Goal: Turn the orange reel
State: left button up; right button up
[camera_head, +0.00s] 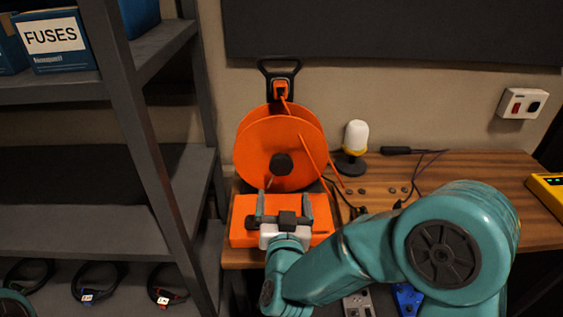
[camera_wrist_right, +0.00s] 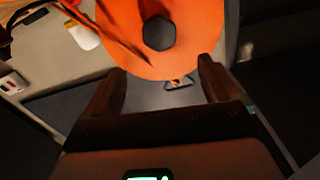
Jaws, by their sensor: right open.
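The orange reel (camera_head: 259,146) stands upright at the left end of the wooden desk, with a dark round hub (camera_head: 281,166) at its middle. An orange cord runs off its right side. My right gripper (camera_head: 284,203) is open and empty in front of the reel, below the hub, over an orange block (camera_head: 243,222). In the right wrist view the reel (camera_wrist_right: 195,55) and its dark hub (camera_wrist_right: 159,33) lie beyond the open fingers (camera_wrist_right: 162,88); nothing is between them. My left gripper is not in view.
A dark shelf unit (camera_head: 150,150) with a FUSES box (camera_head: 52,38) stands close on the left. A white and yellow lamp (camera_head: 355,136) and cables are right of the reel. A yellow device (camera_head: 548,188) sits at the far right. The desk's right part (camera_head: 490,175) is mostly clear.

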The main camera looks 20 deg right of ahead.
aim_at(282, 166)
jog(key=p+x, duration=0.2)
jog(key=x, duration=1)
jog(key=shift+w+d+f, duration=0.1)
jog(key=shift+w, duration=0.05)
jog(key=shift+w+p, duration=0.3)
jog(key=shift+w, duration=0.2)
jog(key=shift+s+d, duration=0.1)
